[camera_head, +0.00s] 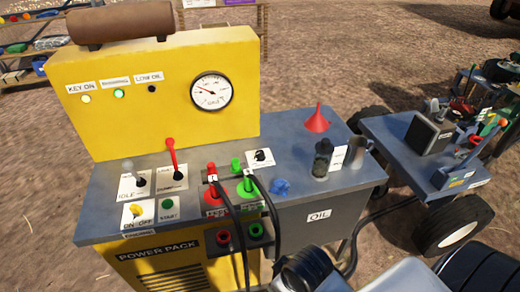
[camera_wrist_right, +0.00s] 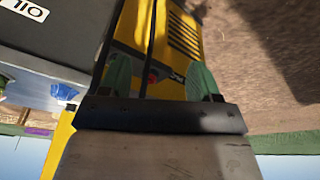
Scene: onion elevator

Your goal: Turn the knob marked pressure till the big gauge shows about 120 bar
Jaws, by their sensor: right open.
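The big round gauge (camera_head: 211,91) is on the yellow panel (camera_head: 150,125); its needle points left and slightly up, but its numbers are too small to read. A black knob (camera_head: 261,155) on a white plate sits on the grey deck behind the hose fittings; its lettering is unreadable, so I cannot confirm it is the pressure knob. My right gripper (camera_wrist_right: 158,66) shows in the right wrist view with its green fingers apart and nothing between them, in front of the yellow power pack front. It is clear of the black knob. My left gripper is not in view.
Red and green fittings (camera_head: 214,196) with black hoses stand before the black knob. A blue knob (camera_head: 281,187) is to their right. A red funnel (camera_head: 317,120), dark jar (camera_head: 322,160) and metal jug (camera_head: 359,153) stand on the right. A loaded cart (camera_head: 405,150) is beyond.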

